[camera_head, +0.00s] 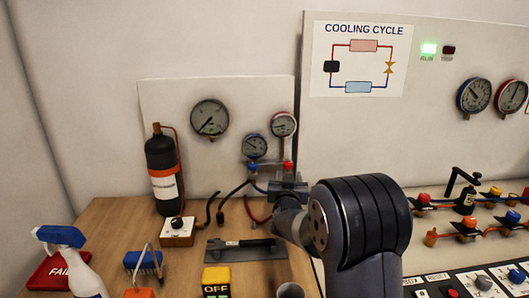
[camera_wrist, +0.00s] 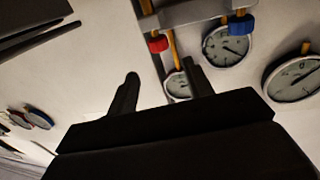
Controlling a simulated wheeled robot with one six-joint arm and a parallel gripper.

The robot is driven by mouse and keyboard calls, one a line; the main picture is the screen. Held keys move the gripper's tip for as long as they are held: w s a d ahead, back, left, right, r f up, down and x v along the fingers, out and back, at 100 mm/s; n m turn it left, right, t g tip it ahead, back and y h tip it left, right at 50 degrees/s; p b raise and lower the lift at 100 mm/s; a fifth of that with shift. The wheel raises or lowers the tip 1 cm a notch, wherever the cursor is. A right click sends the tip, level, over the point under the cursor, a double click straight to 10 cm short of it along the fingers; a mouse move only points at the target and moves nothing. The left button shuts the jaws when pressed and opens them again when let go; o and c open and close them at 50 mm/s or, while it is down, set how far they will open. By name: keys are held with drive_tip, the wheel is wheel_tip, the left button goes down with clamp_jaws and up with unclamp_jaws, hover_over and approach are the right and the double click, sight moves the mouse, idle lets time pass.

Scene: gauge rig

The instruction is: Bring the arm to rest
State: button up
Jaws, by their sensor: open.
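My arm reaches over the wooden bench in the head view, and its end (camera_head: 288,184) is in front of the gauge board, just below the manifold. In the wrist view my gripper (camera_wrist: 160,68) is open, with its two dark fingers apart and nothing seen between them. The red knob (camera_wrist: 158,43) and blue knob (camera_wrist: 241,23) of the manifold appear beyond the fingertips. The fingers are not clearly seen in the head view, so I cannot tell how far they are from the manifold.
Gauges (camera_head: 209,118) hang on the board. On the bench are a black cylinder (camera_head: 162,168), a dark-handled tool (camera_head: 243,243), a yellow OFF block (camera_head: 216,281) and a spray bottle (camera_head: 72,262). A panel with valves (camera_head: 466,224) stands to the right.

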sight(289, 162)
drive_tip(key=w, duration=0.3)
drive_tip(key=w+d+p, duration=0.1)
drive_tip(key=w, duration=0.2)
drive_tip(key=w+p, duration=0.1)
drive_tip(key=w, duration=0.3)
drive_tip(key=shift+d, duration=0.4)
drive_tip(key=shift+a, duration=0.1)
drive_tip(key=s+a+b, duration=0.2)
drive_tip(key=s, duration=0.9)
drive_tip(key=w, duration=0.3)
drive_tip(key=w+d+p, duration=0.1)
drive_tip(key=w, duration=0.3)
drive_tip(key=w+d+p, duration=0.1)
drive_tip(key=w, duration=0.3)
drive_tip(key=shift+d, duration=0.1)
drive_tip(key=shift+n+y, duration=0.5)
drive_tip(key=shift+y, duration=0.3)
drive_tip(key=shift+r+n+y+p, duration=0.15)
drive_tip(key=shift+n+y+p, duration=0.15)
drive_tip(key=shift+p, duration=0.25)
drive_tip(key=n+y+p, duration=0.1)
drive_tip(key=y+p, duration=0.1)
drive_tip(key=p, duration=0.2)
drive_tip(key=shift+n+y+p, duration=0.3)
drive_tip(key=shift+y+p, duration=0.1)
drive_tip(key=shift+p, duration=0.05)
